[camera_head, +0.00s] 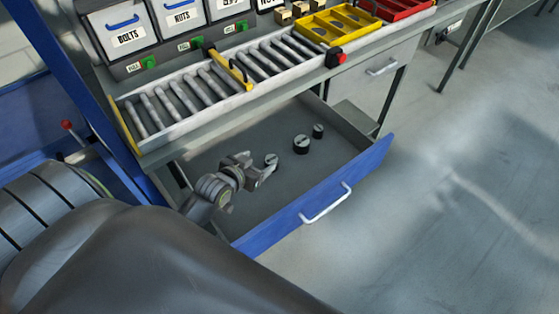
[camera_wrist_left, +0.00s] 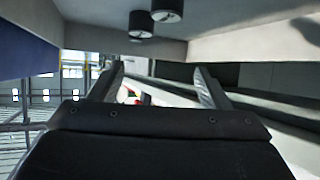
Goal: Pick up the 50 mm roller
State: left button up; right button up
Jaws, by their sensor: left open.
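The near one (camera_head: 271,159) is partly behind my left gripper (camera_head: 267,175). A larger one (camera_head: 301,145) stands to its right, and a smaller one (camera_head: 318,131) stands farther back. My left gripper is open, low in the drawer beside the near cylinder. In the left wrist view, nothing shows between its fingers (camera_wrist_left: 162,80); two dark cylinders (camera_wrist_left: 140,24) (camera_wrist_left: 166,8) show beyond them.
The grey drawer has a blue front (camera_head: 340,195) with a white handle (camera_head: 326,204). Above it runs a roller conveyor (camera_head: 200,90) with a yellow bar (camera_head: 231,69), labelled bins (camera_head: 118,30), a yellow tray (camera_head: 335,25) and a red tray (camera_head: 395,8). The floor at right is clear.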

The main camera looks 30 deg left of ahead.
pick_arm(q)
jog(key=b, duration=0.6)
send_near(270, 161)
jog(key=shift+w+d+f, duration=0.25)
jog(key=shift+w+f, duration=0.05)
jog(key=shift+f, duration=0.2)
jog(key=shift+w+d+f, duration=0.2)
jog(key=shift+w+f, duration=0.05)
jog(key=shift+f, duration=0.25)
jog(key=shift+x, duration=1.25)
jog(key=w, duration=0.2)
jog(key=w+a+f, duration=0.1)
jog(key=w, duration=0.1)
jog(key=shift+w+f, duration=0.2)
jog(key=shift+w, duration=0.3)
jog(key=shift+d, duration=0.1)
jog(key=shift+c, duration=0.3)
jog(key=c, duration=1.1)
